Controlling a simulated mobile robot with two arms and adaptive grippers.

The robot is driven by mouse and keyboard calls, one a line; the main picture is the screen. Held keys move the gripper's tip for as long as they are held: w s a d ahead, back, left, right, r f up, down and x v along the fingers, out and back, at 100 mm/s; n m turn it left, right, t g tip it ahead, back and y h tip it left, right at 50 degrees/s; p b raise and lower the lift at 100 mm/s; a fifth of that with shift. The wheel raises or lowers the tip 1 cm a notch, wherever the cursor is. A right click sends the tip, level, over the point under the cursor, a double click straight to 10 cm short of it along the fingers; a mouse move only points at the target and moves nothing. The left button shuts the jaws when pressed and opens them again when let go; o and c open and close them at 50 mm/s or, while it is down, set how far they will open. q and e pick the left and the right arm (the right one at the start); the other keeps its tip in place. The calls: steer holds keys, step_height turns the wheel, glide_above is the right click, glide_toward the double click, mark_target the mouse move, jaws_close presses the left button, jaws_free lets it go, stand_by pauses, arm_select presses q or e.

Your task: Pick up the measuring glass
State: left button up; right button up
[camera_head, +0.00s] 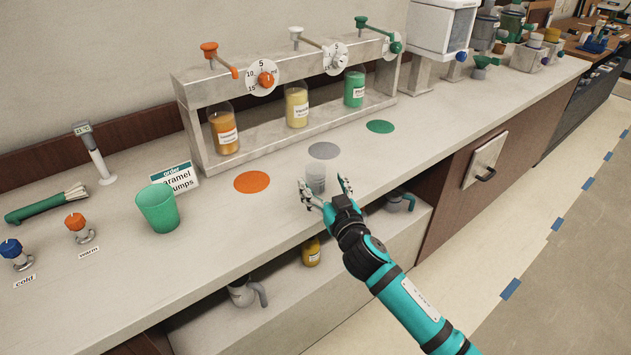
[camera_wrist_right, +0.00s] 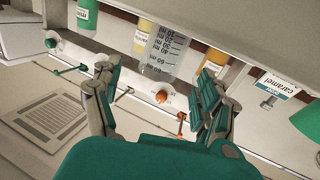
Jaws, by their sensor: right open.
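The measuring glass (camera_head: 316,181) is a small clear cup standing on the counter just in front of the grey disc. In the right wrist view the measuring glass (camera_wrist_right: 166,50) shows its black ml marks between the fingers, beyond their tips. My right gripper (camera_head: 325,188) is open, with a finger to each side of the glass in the head view. The right gripper (camera_wrist_right: 160,72) holds nothing in the wrist view. I cannot tell whether a finger touches the glass. My left gripper is in neither view.
Behind stands the syrup rack (camera_head: 205,165) with orange, yellow and green bottles. A green cup (camera_head: 158,208) and an order sign (camera_head: 176,174) stand to the left. The counter's front edge lies under my right arm. The counter around the orange disc (camera_head: 251,182) is clear.

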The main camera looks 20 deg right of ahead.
mark_target(319, 180)
steer(key=shift+w, duration=0.6)
steer(key=w+b, duration=0.1)
steer(key=w, duration=0.3)
steer(key=shift+w+a+f+b, duration=0.15)
steer(key=shift+b, duration=0.15)
steer(key=shift+c, duration=0.3)
steer(key=c, duration=1.1)
